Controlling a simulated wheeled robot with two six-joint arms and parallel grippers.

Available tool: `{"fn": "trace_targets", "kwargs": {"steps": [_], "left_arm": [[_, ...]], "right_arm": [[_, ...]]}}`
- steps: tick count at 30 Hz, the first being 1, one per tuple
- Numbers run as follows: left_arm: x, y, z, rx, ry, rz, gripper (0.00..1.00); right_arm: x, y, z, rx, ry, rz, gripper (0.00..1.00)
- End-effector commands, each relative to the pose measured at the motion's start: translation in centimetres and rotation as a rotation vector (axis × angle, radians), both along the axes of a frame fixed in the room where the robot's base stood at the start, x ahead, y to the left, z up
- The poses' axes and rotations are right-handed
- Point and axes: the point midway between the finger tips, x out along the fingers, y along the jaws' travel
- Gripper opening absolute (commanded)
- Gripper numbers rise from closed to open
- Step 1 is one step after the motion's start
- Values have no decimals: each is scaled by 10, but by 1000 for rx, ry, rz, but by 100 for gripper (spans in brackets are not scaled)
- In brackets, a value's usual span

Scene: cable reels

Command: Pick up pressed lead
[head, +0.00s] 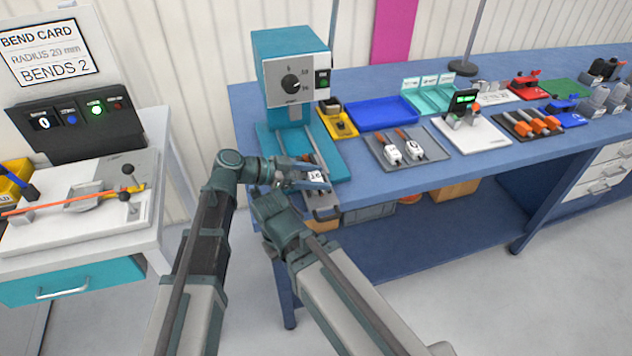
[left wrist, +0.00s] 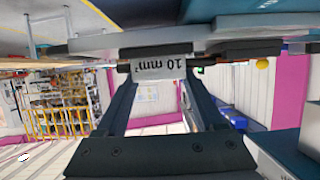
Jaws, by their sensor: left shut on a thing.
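My left gripper (head: 303,176) is shut on a small piece with a white tag (head: 315,176). It is at the front edge of the teal press (head: 291,75), over the press's base. In the left wrist view, the left gripper (left wrist: 160,68) has its fingers on both sides of the tag (left wrist: 158,68), which reads "10 mm²" upside down. I take this piece to be the lead; its ends are partly hidden. My right arm ends close beside the left wrist, and its jaws cannot be made out.
A grey tray (head: 436,152) with two white-tagged pieces lies right of the press. A blue tray (head: 383,113) and a small yellow bin (head: 343,127) are behind it. A white tester board (head: 488,137) stands farther right. A bending bench (head: 60,225) is at the left, across a gap.

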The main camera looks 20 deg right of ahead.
Motion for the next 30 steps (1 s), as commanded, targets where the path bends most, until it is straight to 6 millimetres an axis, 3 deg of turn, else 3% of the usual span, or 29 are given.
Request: {"fn": "trace_targets", "kwargs": {"steps": [14,30], "left_arm": [[0,0,12,-1,0,0,0],[0,0,88,-1,0,0,0]], "right_arm": [[0,0,12,0,0,0,0],[0,0,88,0,0,0,0]]}}
